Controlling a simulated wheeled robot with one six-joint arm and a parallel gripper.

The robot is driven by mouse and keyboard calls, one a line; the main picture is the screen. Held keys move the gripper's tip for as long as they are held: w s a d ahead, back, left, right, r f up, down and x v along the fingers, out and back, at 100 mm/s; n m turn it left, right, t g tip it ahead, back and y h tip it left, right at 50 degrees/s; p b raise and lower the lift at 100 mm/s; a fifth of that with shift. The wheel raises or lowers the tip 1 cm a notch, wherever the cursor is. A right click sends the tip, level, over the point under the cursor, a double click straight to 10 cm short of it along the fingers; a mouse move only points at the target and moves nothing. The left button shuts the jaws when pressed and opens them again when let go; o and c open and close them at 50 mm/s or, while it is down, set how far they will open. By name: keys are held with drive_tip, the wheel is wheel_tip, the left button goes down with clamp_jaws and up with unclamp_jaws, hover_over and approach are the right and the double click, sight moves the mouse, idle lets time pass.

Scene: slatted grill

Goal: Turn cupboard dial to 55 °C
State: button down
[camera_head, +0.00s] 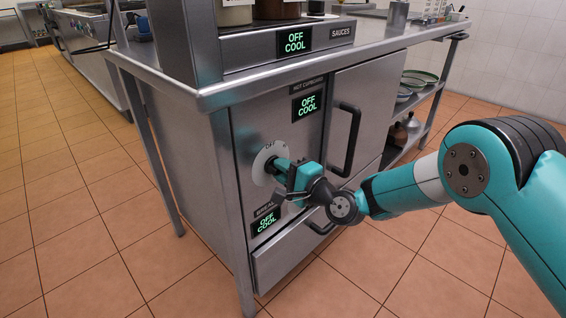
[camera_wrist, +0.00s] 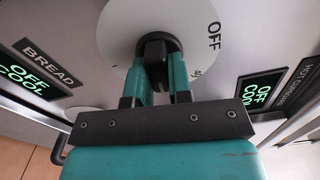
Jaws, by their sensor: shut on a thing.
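The cupboard dial shows in the wrist view as a white round plate (camera_wrist: 115,40) with a black knob (camera_wrist: 154,48) at its middle. "OFF" and part of a number are printed on the plate's right side. In the head view the dial plate (camera_head: 262,160) is on the steel cupboard front, partly hidden by my gripper. My gripper (camera_wrist: 155,75) is shut on the black knob, one teal finger on each side; it also shows in the head view (camera_head: 281,168). The hot cupboard display (camera_head: 306,105) reads "OFF COOL".
A black door handle (camera_head: 345,140) stands out to the right of the dial. A display marked "BREAD" (camera_head: 266,220) is below it, above a drawer (camera_head: 285,255). The steel counter edge (camera_head: 215,97) overhangs above. Tiled floor is clear at left.

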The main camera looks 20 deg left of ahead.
drive_tip(key=shift+f+m+p, duration=0.1)
drive_tip(key=shift+m+p, duration=0.75)
drive_tip(key=shift+m, duration=1.15)
drive_tip(key=c, duration=1)
unclamp_jaws()
drive_tip(key=shift+c, duration=0.2)
